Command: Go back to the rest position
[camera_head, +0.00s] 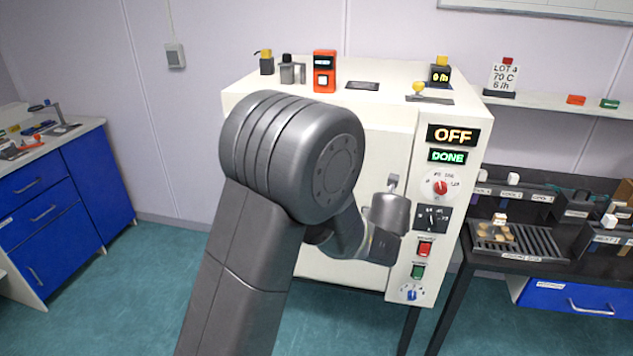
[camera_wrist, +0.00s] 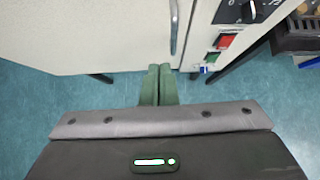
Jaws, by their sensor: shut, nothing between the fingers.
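My gripper (camera_wrist: 158,84) is shut and empty in the wrist view, its two green fingers side by side over the teal floor in front of the machine. In the head view my arm reaches up and across the front of the white rheometer (camera_head: 390,125), and the fingers are hidden behind it. The rheometer's upper displays read OFF (camera_head: 453,136) and DONE (camera_head: 447,156). Its door and handle (camera_wrist: 175,27) also show in the wrist view, with the handle just beyond the fingertips. No contact is visible.
A red button (camera_head: 425,249), a green button (camera_head: 418,271) and several knobs line the panel. A dark bench with a slotted rack (camera_head: 545,243) stands at right. Blue drawers (camera_head: 40,207) are at left. Teal floor (camera_head: 130,300) is clear between.

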